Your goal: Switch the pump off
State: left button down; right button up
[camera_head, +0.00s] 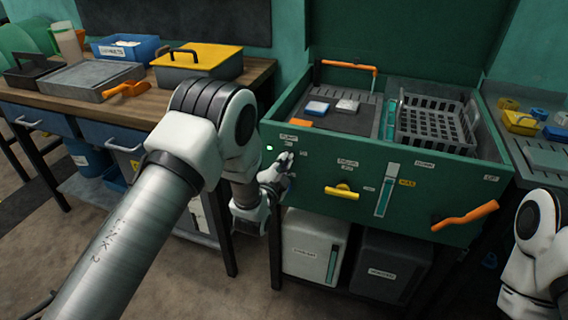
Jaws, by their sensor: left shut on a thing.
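A green parts-washer cabinet (424,207) stands at centre right, with its lid raised. My left gripper (287,163) is at the left end of its front panel, beside small labels and a small bright lamp (270,148). It is shut on a small control there, seemingly the pump switch, which the fingers hide. The switch's position cannot be told. A yellow handle (341,191), a teal sight gauge (386,190) and an orange lever (465,215) are further right on the panel. My right arm shows at the right edge, its gripper outside the picture.
The open basin holds a grey basket (436,123) and a blue-and-white brush or block (317,108). A workbench (140,103) with a yellow-lidded box (198,62) and a blue bin (125,48) is at left. Two containers, one white (307,252), stand below the cabinet.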

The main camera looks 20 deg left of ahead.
pick_arm(q)
jog(key=n, duration=1)
jog(key=shift+n+b, duration=0.3)
jog(key=shift+f, duration=0.1)
jog(key=c, duration=1.2)
grip_release()
jog(key=shift+c, duration=0.2)
jog(key=s, duration=1.2)
jog(key=shift+a, duration=0.2)
